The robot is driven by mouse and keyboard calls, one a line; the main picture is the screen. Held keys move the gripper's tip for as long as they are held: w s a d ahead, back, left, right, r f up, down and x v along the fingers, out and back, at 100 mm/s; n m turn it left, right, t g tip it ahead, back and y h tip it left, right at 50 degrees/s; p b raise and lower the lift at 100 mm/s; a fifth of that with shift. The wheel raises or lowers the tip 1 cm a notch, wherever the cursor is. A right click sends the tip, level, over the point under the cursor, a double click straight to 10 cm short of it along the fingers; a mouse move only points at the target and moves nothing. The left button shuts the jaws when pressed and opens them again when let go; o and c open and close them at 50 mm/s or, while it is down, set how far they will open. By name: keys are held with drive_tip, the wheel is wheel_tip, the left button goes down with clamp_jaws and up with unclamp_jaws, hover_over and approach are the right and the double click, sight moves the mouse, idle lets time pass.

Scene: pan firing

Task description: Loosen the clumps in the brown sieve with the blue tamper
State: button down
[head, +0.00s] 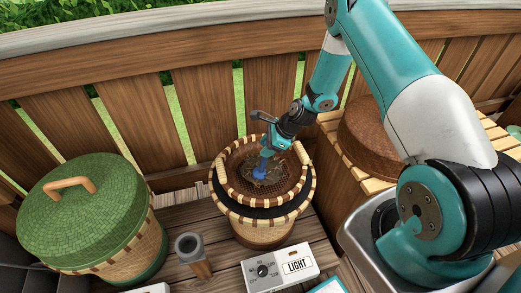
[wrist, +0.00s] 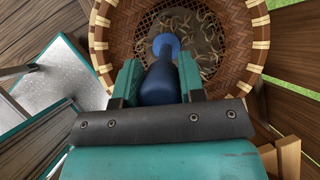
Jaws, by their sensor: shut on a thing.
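The brown sieve (head: 233,180) sits on top of a round woven basket, with a woven rim bound in pale strips and a mesh floor. Brownish clumped leaves (head: 272,177) lie on its mesh; they also show as loose twisted bits in the wrist view (wrist: 206,45). My gripper (wrist: 160,78) is shut on the blue tamper (wrist: 158,82), above the sieve. The tamper's round head (wrist: 167,43) points down into the sieve, over or on the clumps; I cannot tell whether it touches. In the head view the tamper (head: 260,172) is partly hidden by my gripper.
A green-lidded basket (head: 90,205) stands at the left. A grey-topped wooden cup (head: 190,248) and a white LIGHT box with a dial (head: 280,269) stand in front. A brown round lid (head: 366,140) lies on a slatted stand at right. A wooden fence runs behind.

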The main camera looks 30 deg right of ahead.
drive_tip(key=w+d+b, duration=0.3)
drive_tip(key=w+d, duration=0.3)
drive_tip(key=d, duration=0.2)
drive_tip(key=s+a+p, duration=0.7)
drive_tip(key=s, duration=0.4)
wheel_tip(320, 180, up, 10)
drive_tip(key=p, duration=0.7)
drive_tip(key=shift+w+d, duration=0.2)
drive_tip(key=shift+w, duration=0.05)
